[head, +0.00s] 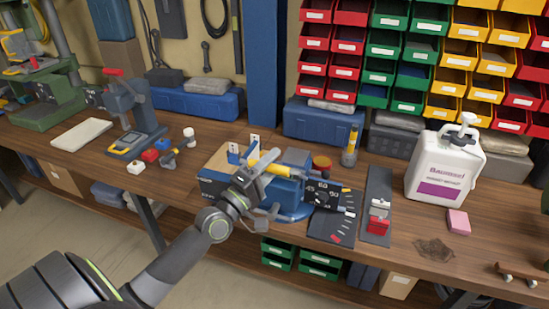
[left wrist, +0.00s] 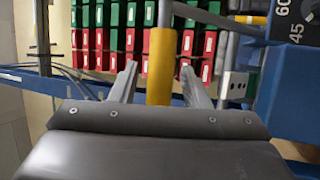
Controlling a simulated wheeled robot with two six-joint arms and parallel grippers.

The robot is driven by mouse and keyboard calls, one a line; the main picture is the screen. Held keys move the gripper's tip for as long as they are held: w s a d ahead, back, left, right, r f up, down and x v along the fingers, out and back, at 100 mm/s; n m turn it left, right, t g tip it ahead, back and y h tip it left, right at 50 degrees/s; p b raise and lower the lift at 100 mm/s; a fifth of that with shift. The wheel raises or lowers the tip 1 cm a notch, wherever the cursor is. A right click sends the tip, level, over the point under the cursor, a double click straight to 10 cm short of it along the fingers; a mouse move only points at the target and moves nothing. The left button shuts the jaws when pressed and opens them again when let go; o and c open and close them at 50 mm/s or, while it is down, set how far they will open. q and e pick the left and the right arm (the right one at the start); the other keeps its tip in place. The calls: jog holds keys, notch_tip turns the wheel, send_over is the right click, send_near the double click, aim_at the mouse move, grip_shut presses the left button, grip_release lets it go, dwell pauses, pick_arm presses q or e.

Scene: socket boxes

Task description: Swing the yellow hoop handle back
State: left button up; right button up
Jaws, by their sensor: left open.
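The yellow hoop handle (head: 268,158) is on a blue machine (head: 287,196) with a black angle scale, on the workbench. My left gripper (head: 258,174) is at the handle, partly covering it in the head view. In the left wrist view, the yellow grip (left wrist: 160,62) stands upright between the two grey fingers, which are open on either side of it with gaps visible. A grey rod (left wrist: 165,12) continues from the grip's top. I cannot tell how deep the grip sits between the fingers. My right gripper is not in view.
A white jug (head: 440,170), a pink block (head: 459,221) and a dark rail with a red block (head: 379,212) are to the right. A blue-grey press (head: 133,115) and small coloured blocks are to the left. Coloured bins (head: 410,50) hang behind.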

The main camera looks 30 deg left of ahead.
pick_arm(q)
jog(key=shift+w+d+r, duration=0.1)
jog(key=shift+w+r, duration=0.05)
jog(key=shift+w, duration=0.35)
grip_shut()
